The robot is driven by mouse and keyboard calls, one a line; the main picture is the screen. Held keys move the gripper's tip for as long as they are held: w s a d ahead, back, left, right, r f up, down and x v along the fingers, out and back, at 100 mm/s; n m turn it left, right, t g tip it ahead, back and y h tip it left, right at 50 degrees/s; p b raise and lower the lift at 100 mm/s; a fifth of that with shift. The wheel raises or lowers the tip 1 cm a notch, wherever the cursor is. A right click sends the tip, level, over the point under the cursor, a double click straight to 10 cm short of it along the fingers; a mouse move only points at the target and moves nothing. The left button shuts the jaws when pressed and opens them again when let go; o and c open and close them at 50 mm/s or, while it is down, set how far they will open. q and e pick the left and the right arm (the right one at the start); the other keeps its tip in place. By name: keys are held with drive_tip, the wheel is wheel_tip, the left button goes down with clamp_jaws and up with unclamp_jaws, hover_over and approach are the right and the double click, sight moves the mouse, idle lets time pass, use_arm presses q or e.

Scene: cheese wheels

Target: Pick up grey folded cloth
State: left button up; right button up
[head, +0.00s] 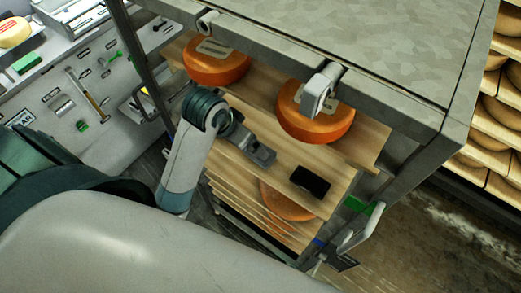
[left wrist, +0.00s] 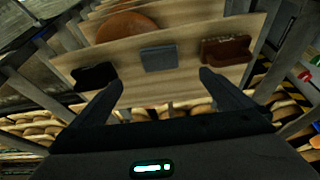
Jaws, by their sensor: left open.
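The grey folded cloth (left wrist: 159,59) lies flat on a light wooden shelf board (left wrist: 180,88) in the left wrist view. It sits between a black folded item (left wrist: 95,77) on the left and a brown item (left wrist: 226,50) on the right. My left gripper (left wrist: 160,83) is open and empty, its two fingers apart on either side of the cloth's line, with the cloth beyond the tips. In the head view my left gripper (head: 262,156) is over the shelf, and I cannot make out the cloth there. My right gripper is not in view.
The black item (head: 310,181) lies right of my left gripper. Orange cheese wheels (head: 316,125) (head: 216,68) stand on the upper board under a grey metal top (head: 380,50). A frame post with a green clip (head: 357,204) is at the right. A tool board (head: 90,90) is at left.

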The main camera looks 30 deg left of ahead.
use_arm(q)
drive_tip(key=f, duration=0.2)
drive_tip(key=p, duration=0.2)
hover_over(254, 157)
drive_tip(key=f, duration=0.7)
drive_tip(key=shift+s, duration=0.3)
drive_tip(key=shift+w+f, duration=0.25)
drive_tip(key=shift+f, duration=0.25)
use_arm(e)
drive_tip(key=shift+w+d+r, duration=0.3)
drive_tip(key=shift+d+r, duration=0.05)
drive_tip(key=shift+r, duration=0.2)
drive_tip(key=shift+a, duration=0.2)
use_arm(q)
drive_tip(key=shift+f, duration=0.1)
drive_tip(key=shift+p+x, duration=0.5)
drive_tip(key=shift+x, duration=0.3)
drive_tip(key=shift+w+d+f+p, duration=0.15)
drive_tip(key=shift+w+f+p, duration=0.25)
drive_tip(key=shift+w+f, duration=0.3)
drive_tip(key=shift+x, duration=0.85)
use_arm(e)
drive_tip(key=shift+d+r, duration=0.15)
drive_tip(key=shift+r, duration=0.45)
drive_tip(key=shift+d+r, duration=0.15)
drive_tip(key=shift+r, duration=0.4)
